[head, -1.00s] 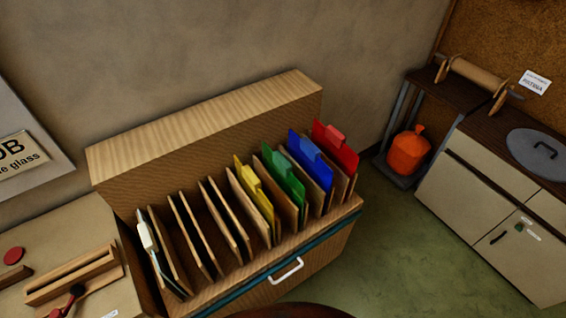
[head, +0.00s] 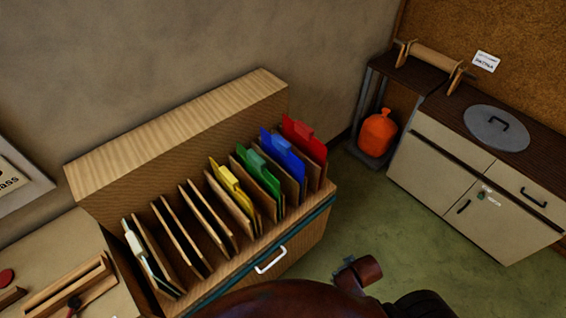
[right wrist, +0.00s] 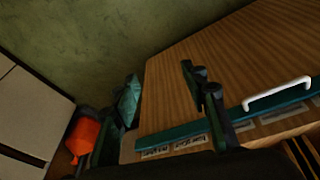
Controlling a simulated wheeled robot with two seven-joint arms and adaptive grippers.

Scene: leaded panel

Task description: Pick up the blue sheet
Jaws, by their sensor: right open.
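The blue sheet (head: 282,156) stands upright in the wooden rack (head: 180,119), between the green sheet (head: 257,174) and the red sheet (head: 305,139). A lighter blue tab sits on its top edge. My right arm comes in at the bottom of the head view, in front of the rack, but its fingers are not clear there. In the right wrist view my right gripper (right wrist: 165,107) is open and empty, with its fingers apart near the rack's side and teal front edge. The blue sheet does not show in that view. My left gripper is not in view.
A yellow sheet (head: 232,195) and a white-tabbed sheet (head: 143,252) share the rack with several wooden dividers. A white handle (head: 271,260) juts from the rack's front. Green floor between is clear.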

